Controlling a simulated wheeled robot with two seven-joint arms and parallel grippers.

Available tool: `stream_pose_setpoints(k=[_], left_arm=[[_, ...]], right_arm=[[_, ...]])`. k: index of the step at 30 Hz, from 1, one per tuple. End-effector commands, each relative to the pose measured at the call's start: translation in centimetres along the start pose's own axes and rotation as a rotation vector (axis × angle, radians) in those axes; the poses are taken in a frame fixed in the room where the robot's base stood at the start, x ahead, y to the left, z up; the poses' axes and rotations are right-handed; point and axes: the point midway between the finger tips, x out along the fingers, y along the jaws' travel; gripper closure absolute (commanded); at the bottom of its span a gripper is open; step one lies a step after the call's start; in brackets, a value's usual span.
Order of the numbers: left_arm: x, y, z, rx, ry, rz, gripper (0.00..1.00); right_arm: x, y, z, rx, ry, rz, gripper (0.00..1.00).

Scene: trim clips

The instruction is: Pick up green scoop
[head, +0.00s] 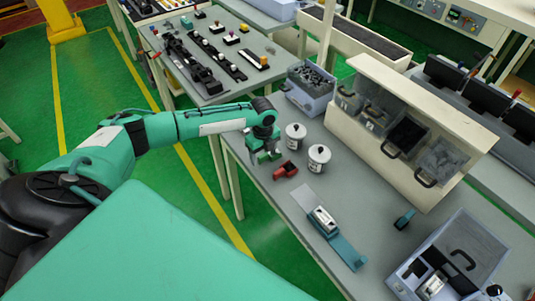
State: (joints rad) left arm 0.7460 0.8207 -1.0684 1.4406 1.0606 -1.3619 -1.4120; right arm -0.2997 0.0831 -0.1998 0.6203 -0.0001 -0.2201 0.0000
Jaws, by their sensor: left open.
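The green scoop (271,155) appears to be a small bright green piece on the near-left edge of the grey workbench, mostly hidden under my left gripper. My left gripper (262,149) is open and points down over it. I cannot tell whether its fingers touch the scoop. A red scoop (286,170) lies just right of and nearer than the gripper. My right gripper is not in view.
Two white lidded jars (296,136) (319,158) stand close to the right of the gripper. A cream rack of bins (405,128) and a grey-blue bin (311,86) stand behind. A teal tool (405,219) and an open box (452,262) lie to the right.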

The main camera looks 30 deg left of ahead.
Motion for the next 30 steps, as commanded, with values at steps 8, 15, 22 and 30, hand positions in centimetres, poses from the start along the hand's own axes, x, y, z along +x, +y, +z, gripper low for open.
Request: stream_pose_setpoints(k=[8, 15, 22, 30], left_arm=[[0.1, 0.0, 0.0, 0.0, 0.0, 0.0, 0.45], [0.1, 0.0, 0.0, 0.0, 0.0, -0.001, 0.83], [0.0, 0.0, 0.0, 0.0, -0.001, -0.001, 0.83], [-2.3, -0.1, 0.1, 0.001, -0.002, -0.004, 0.83]], right_arm=[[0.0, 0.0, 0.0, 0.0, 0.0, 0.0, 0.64], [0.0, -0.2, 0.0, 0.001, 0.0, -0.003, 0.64], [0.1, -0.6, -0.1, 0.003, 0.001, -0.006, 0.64], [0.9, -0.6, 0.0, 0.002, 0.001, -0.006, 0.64]])
